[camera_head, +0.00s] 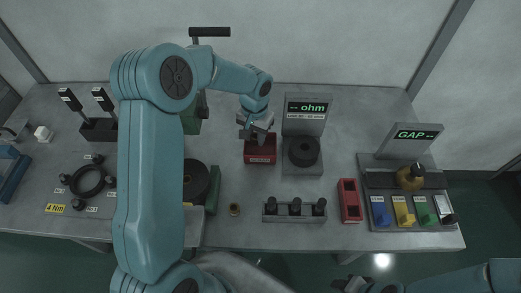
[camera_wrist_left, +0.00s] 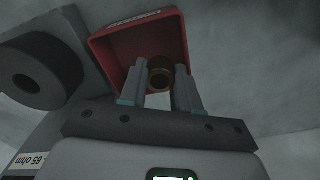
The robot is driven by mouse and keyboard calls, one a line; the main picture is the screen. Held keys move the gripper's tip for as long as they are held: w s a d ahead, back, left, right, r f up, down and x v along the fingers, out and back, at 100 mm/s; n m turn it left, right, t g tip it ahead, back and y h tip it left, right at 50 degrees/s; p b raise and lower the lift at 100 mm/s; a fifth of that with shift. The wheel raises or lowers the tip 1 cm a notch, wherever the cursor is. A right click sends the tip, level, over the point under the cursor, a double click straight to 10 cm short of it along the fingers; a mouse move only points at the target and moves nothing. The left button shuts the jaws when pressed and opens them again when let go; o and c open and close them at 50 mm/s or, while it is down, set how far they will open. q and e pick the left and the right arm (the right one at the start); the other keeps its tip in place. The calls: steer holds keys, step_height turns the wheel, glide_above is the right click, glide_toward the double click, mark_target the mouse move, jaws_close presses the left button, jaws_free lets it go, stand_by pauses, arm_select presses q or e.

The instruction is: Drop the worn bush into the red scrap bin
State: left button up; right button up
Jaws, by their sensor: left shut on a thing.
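My left gripper (camera_head: 254,130) is over the red scrap bin (camera_head: 260,158) in the head view. In the left wrist view the left gripper (camera_wrist_left: 161,90) is shut on the worn bush (camera_wrist_left: 160,73), a small dark ring with a brownish rim. The bush is at the fingertips, in front of the open red bin (camera_wrist_left: 110,47); its exact height over the bin is unclear. The gripper hides the bush in the head view. My right gripper (camera_head: 352,285) is at the bottom edge, far from the bin; its jaws are too small to read.
The ohm meter stand (camera_head: 306,118) with a dark ring (camera_head: 303,151) stands close right of the bin. A rack with several black pieces (camera_head: 295,208) and a red tray (camera_head: 350,200) stand near the front edge.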

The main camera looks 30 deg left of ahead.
arm_select(q)
steer(key=o, duration=1.1)
steer(key=shift+w, duration=0.1)
steer(key=shift+r, duration=0.1)
steer(key=shift+a, duration=0.1)
steer(key=shift+w+r, duration=0.1)
steer(key=shift+r, duration=0.15)
step_height(320, 180, up, 16)
steer(key=shift+d+f+b, duration=0.15)
steer(key=shift+d+b, duration=0.05)
steer(key=shift+b, duration=0.1)
